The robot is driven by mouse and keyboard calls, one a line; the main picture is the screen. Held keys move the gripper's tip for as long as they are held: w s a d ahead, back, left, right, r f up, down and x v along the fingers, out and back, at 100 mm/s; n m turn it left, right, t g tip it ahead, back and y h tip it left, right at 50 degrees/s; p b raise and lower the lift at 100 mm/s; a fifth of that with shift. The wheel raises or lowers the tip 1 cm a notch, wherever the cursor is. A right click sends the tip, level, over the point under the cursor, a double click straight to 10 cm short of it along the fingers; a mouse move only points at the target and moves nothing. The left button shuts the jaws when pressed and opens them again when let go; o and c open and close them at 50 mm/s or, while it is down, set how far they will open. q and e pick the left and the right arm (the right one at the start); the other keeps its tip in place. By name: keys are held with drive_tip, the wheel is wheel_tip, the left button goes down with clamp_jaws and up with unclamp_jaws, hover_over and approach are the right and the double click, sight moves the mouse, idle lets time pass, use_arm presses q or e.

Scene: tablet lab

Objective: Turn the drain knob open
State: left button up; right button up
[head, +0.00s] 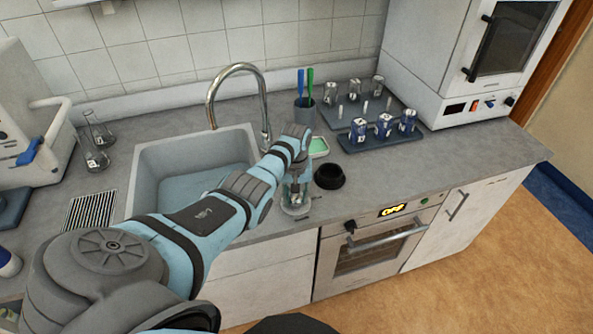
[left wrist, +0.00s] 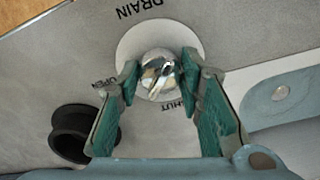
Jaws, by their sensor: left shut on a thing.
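The drain knob (left wrist: 158,74) is a shiny metal knob on a round pale plate (left wrist: 133,52). The plate area carries the words DRAIN, OPEN and SHUT, with OPEN to the left of the knob and SHUT partly covered below right. My left gripper (left wrist: 157,80) has its green-padded fingers on either side of the knob and is shut on it. In the head view my left gripper (head: 296,192) points down at the counter right of the sink, where the fingers mostly hide the knob. My right gripper is not in view.
A pen cup (head: 304,113), a green-topped dish (head: 318,146) and a rack of cans (head: 352,145) stand behind.

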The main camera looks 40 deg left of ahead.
sight(296, 196)
use_arm(q)
drive_tip(key=m, duration=0.5)
drive_tip(key=shift+s+f+m, duration=0.1)
drive_tip(key=shift+m, duration=2.4)
drive_tip(key=o, duration=1.2)
drive_tip(key=shift+c, duration=0.2)
drive_tip(key=shift+r, duration=0.25)
wheel_tip(296, 196, up, 12)
drive_tip(key=shift+f, duration=0.25)
